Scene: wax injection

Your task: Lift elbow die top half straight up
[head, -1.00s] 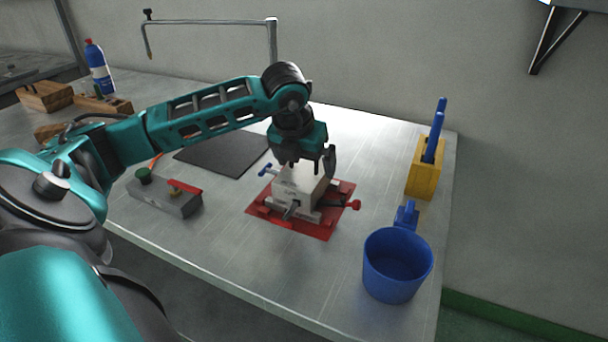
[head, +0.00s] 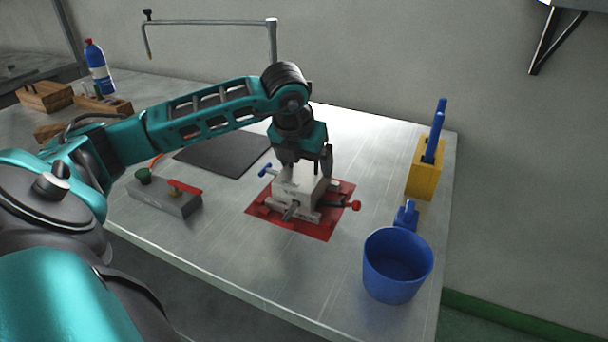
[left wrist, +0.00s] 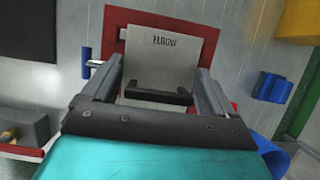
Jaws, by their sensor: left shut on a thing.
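The elbow die top half (head: 297,186) is a pale grey block on the red base plate (head: 322,230). In the left wrist view its top face (left wrist: 168,60) carries the word "ELBOW". My left gripper (head: 307,170) reaches down onto it from above, with its fingers on two opposite sides, and is shut on it. The fingers also show in the left wrist view (left wrist: 157,90). The block looks seated and level; whether a gap lies beneath it I cannot tell. A blue-handled clamp (head: 266,170) and a red-knobbed clamp (head: 354,205) stick out beside it. My right gripper is not in view.
A blue cup (head: 397,266) stands at the table's front right, with a yellow holder (head: 424,168) of blue tools behind it. A grey box with a red lever (head: 166,195) and a dark mat (head: 222,152) lie to the left. The table (head: 330,290) is clear in front.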

